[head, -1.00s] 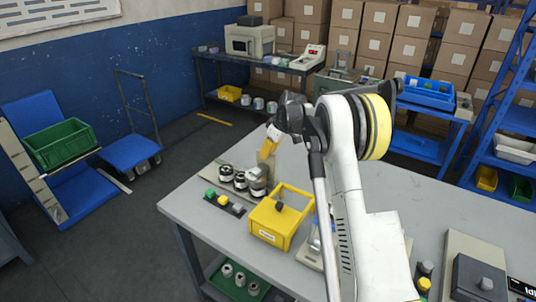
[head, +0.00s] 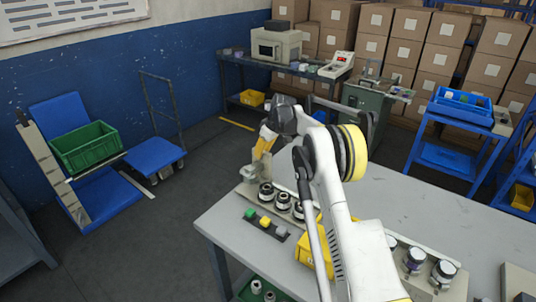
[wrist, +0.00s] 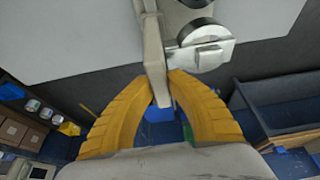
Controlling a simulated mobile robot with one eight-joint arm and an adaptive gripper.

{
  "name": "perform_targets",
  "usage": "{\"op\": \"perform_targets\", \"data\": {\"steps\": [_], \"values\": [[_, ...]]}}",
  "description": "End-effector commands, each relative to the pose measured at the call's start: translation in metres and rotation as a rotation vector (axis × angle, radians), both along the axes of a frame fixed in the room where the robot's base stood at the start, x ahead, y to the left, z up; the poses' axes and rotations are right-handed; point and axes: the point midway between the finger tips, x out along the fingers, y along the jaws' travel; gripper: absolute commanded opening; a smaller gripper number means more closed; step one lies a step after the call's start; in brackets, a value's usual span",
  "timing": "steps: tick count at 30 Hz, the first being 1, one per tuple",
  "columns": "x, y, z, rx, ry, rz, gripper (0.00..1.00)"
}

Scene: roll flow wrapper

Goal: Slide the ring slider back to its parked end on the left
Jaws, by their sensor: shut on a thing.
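The ring slider (head: 255,172) is a grey block with a pale upright tab, at the left end of the pale base (head: 246,191) on the near-left part of the table. Dark round rings or rollers (head: 283,201) stand in a row just right of it. My gripper (head: 262,148) reaches down over the slider. In the wrist view its yellow fingers (wrist: 165,84) are closed on the slider's pale tab (wrist: 153,50). A metallic block (wrist: 203,54) and a dark round part show beside the tab. I cannot tell whether the slider touches its end stop.
A button strip (head: 265,223) with green and yellow buttons lies in front of the rings. A yellow bin (head: 311,251) stands to the right, partly hidden by my arm. Several dark-topped jars (head: 414,260) stand farther right. The table's left edge is close to the slider.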

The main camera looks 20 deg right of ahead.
Motion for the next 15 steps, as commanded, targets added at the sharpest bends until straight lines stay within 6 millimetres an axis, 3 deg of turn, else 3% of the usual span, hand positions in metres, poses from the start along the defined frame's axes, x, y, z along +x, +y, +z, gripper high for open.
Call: {"op": "perform_targets", "data": {"steps": [14, 15], "values": [[0.0071, 0.0058, -0.0003, 0.001, -0.003, 0.001, 0.00], [0.0072, 0.0058, -0.0003, 0.001, -0.003, 0.001, 0.27]]}}
